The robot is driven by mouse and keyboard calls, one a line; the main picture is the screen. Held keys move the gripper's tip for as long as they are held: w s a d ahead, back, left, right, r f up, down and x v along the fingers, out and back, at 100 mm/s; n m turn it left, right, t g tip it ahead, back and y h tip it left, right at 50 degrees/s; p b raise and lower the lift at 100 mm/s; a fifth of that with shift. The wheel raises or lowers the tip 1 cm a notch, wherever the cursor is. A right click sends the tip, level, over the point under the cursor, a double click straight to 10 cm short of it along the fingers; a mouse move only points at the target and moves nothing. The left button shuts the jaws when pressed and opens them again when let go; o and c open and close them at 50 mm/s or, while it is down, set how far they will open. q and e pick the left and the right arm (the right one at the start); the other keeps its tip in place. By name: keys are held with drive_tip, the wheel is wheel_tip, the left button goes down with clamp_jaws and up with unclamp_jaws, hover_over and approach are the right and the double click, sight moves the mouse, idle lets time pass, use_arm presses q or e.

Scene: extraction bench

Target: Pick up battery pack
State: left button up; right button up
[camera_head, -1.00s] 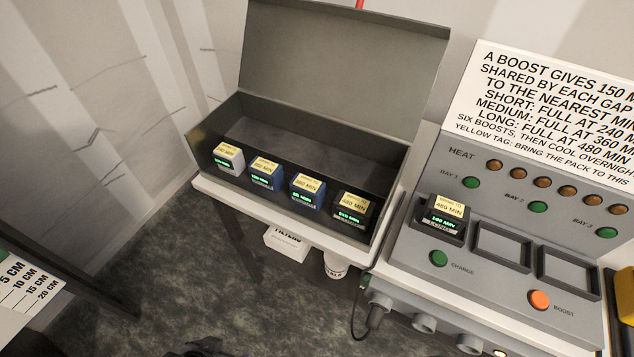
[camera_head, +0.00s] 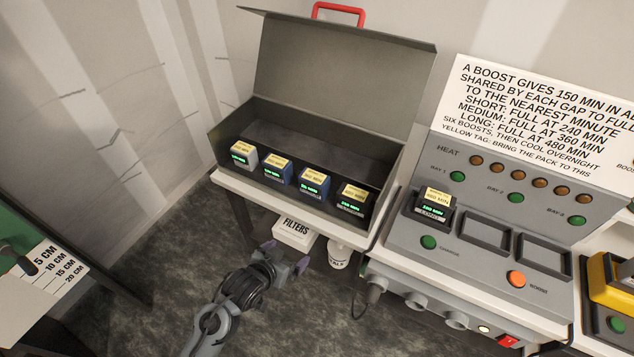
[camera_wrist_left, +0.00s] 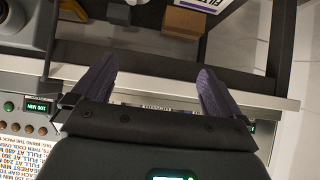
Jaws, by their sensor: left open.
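Several battery packs with yellow labels and green readouts stand in a row in an open grey case: a white one (camera_head: 244,155) at the left, two blue ones (camera_head: 277,170) (camera_head: 314,184), and a dark one (camera_head: 352,199) at the right. Another dark pack (camera_head: 434,204) sits in the left bay of the charger panel (camera_head: 440,246). My left gripper (camera_head: 287,259) is open and empty, below and in front of the case. Its two purple-grey fingers (camera_wrist_left: 156,90) stand apart in the left wrist view. My right gripper is not in view.
The case's raised lid (camera_head: 340,75) stands behind the packs. A white filters box (camera_head: 295,232) and a white cup (camera_head: 339,255) are under the shelf edge. The charger's other two bays (camera_head: 484,238) are empty. A yellow device (camera_head: 608,280) stands at the far right.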

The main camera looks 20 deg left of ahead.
sight(309, 185)
use_arm(q)
drive_tip(key=w+r+t, duration=0.1)
drive_tip(key=w+r, duration=0.2)
drive_tip(key=w, duration=0.1)
drive_tip(key=w+r+t+p, duration=0.1)
drive_tip(key=w+r, duration=0.3)
drive_tip(key=w+r+t, duration=0.1)
drive_tip(key=w+r, duration=0.3)
drive_tip(key=shift+w+a+r+h+p, duration=0.1)
drive_tip(key=shift+a+r+h+p, duration=0.15)
drive_tip(key=shift+a+h+p, duration=0.1)
drive_tip(key=b+x, duration=0.1)
drive_tip(key=x, duration=0.3)
drive_tip(key=shift+w+r, duration=0.15)
drive_tip(key=shift+w, duration=0.1)
drive_tip(key=shift+x, duration=1)
drive_tip(key=shift+b+x, duration=0.65)
drive_tip(key=shift+x, duration=1.45)
drive_tip(key=shift+s+d, duration=0.1)
drive_tip(key=shift+c, duration=0.2)
drive_tip(key=c, duration=1.1)
drive_tip(key=shift+c, duration=0.2)
